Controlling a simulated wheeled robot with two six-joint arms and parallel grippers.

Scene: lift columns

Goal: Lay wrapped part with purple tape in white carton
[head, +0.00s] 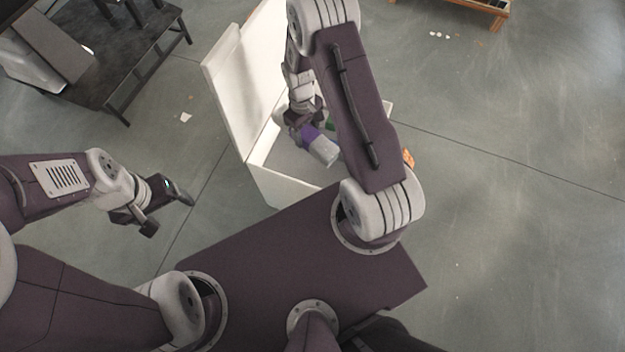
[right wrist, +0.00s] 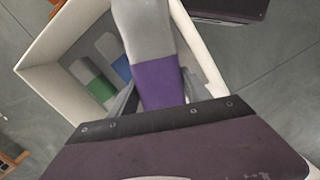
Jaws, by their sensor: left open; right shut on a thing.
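The wrapped part with purple tape (head: 320,147) is a grey-white bundle with a purple band. My right gripper (head: 300,128) is shut on it at the purple end and holds it over the white carton (head: 277,196). In the right wrist view the part (right wrist: 158,78) extends away from the right gripper (right wrist: 158,104), over the open carton (right wrist: 48,92). The carton's tall lid (head: 240,90) stands open at its left side. My left gripper (head: 171,210) is open and empty, well left of the carton. My right arm hides part of the carton in the head view.
In the right wrist view, a green-banded part (right wrist: 100,88) and a blue-banded part (right wrist: 122,68) lie inside the carton. A black table (head: 110,75) stands at the upper left. A wooden-edged rack (head: 480,8) is at the top right.

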